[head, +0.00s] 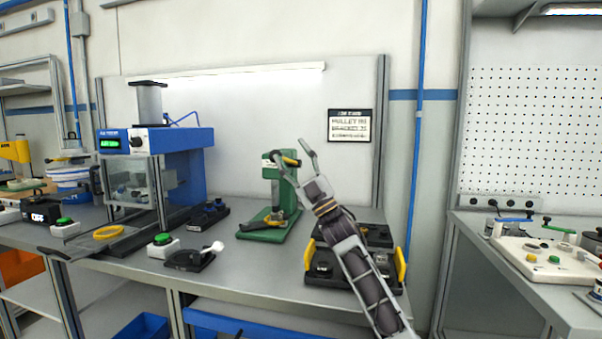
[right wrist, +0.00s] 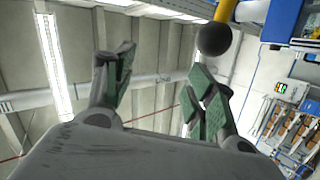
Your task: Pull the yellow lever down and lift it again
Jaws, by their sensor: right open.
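The green press (head: 274,205) stands on the bench in the middle of the head view. Its yellow lever (head: 290,161) is at the top of the press. In the right wrist view, a yellow shaft (right wrist: 224,10) with a black ball knob (right wrist: 213,39) shows at the upper right, apart from the fingers. My right gripper (head: 290,150) is raised by the press top, fingers pointing up and spread apart. It also shows in the right wrist view (right wrist: 158,92), with nothing between its fingers. The gripper partly overlaps the press top in the head view. My left gripper is not in view.
A blue machine (head: 185,150) with a clear guard stands left of the press. A green-button box (head: 163,246) and a black fixture (head: 190,260) lie in front. Black blocks with yellow handles (head: 399,266) sit behind and right of my right arm.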

